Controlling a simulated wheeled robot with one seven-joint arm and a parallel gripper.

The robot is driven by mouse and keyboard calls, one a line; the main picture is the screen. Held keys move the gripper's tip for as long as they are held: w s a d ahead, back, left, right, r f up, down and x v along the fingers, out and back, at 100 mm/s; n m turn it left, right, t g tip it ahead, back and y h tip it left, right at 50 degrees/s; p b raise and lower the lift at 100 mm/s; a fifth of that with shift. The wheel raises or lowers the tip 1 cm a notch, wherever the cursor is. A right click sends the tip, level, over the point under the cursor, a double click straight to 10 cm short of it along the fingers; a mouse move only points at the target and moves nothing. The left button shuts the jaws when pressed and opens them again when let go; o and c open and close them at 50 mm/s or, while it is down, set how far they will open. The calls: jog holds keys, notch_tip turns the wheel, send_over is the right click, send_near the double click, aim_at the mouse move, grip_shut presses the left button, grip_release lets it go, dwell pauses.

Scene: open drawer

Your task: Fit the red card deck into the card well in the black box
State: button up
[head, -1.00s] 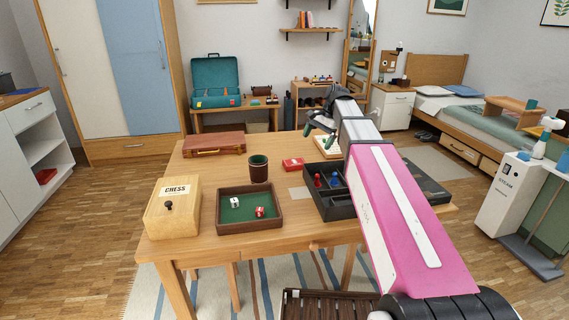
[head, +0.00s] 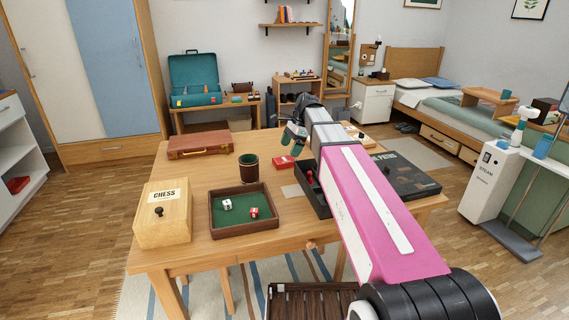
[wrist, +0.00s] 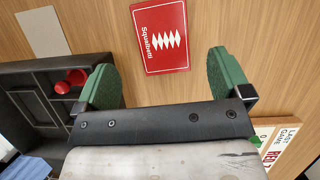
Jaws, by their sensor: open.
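The red card deck (head: 283,162) lies flat on the wooden table. In the wrist view the red card deck (wrist: 160,38) shows white lettering and white diamonds. My gripper (head: 296,135) is open and empty above the table near the deck; its green fingers (wrist: 162,62) appear on either side of the deck's lower end in the picture, with no contact visible. The black box (head: 315,204) is partly hidden behind my arm. Its compartments (wrist: 34,106) show at the left of the wrist view, with red pieces in one. I cannot tell which compartment is the card well.
A dark cup (head: 248,170), a green-lined dice tray (head: 216,220), a chess box (head: 162,232) and a brown case (head: 200,148) stand leftward. A black game lid (head: 405,183) lies right of my arm.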

aim_at(285, 159)
jog(key=shift+x, duration=2.75)
jog(key=shift+w+f, duration=0.1)
jog(key=shift+w, duration=0.05)
jog(key=c, duration=1)
